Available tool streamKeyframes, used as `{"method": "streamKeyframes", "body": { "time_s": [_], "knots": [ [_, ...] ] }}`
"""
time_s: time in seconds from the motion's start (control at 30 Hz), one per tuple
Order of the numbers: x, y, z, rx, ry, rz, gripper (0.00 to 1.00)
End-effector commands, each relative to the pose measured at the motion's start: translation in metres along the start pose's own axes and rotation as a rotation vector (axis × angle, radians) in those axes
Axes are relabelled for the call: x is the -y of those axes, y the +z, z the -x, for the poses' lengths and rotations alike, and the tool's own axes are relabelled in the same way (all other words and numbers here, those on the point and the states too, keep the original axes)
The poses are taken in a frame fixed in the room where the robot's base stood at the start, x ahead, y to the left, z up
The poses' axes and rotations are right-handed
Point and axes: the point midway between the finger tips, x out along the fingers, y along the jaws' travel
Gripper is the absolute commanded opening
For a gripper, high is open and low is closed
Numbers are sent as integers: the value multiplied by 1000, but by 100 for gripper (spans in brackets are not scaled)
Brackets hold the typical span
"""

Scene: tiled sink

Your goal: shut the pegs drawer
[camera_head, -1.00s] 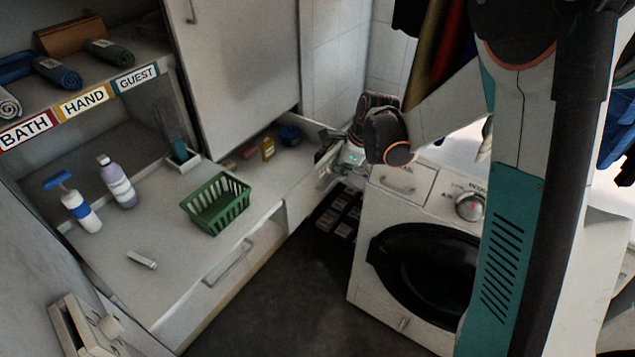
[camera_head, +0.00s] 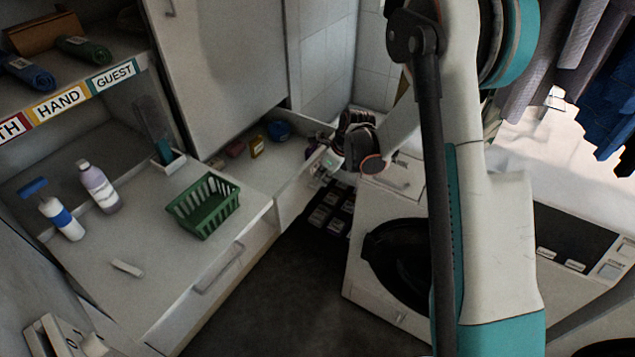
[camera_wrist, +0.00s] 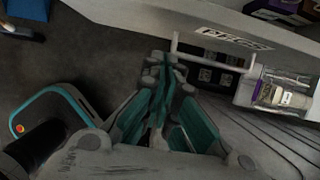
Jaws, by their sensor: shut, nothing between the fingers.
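The pegs drawer stands open. Its pale front panel (camera_head: 296,190) is in the head view, below the tall cupboard. In the wrist view its front carries a PEGS label (camera_wrist: 235,38) and a bar handle (camera_wrist: 205,60). My gripper (camera_wrist: 166,72) is shut and empty, with its fingertips close to the left end of the handle. I cannot tell whether they touch the drawer. In the head view my gripper (camera_head: 322,172) is beside the drawer's far front end, partly hidden by my wrist.
A green basket (camera_head: 204,206) stands on the counter (camera_head: 160,260). The washing machine (camera_head: 375,285) stands close to the right.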

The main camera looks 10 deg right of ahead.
Motion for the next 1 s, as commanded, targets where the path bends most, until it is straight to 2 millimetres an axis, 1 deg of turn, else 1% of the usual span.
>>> {"method": "streamKeyframes", "body": {
  "time_s": [0.03, 0.3, 0.4, 0.5, 0.67, 1.0],
  "knots": [
    [0, 0, -9, 0, 0, 1, 0],
    [0, -1, -57, 0, -1, 2, 0],
    [0, -1, -72, 0, -1, 2, 0],
    [0, 0, -82, 0, -1, 2, 0],
    [0, 0, -91, 0, -1, 2, 0],
    [0, 0, -91, 0, -1, 2, 0]
  ]
}}
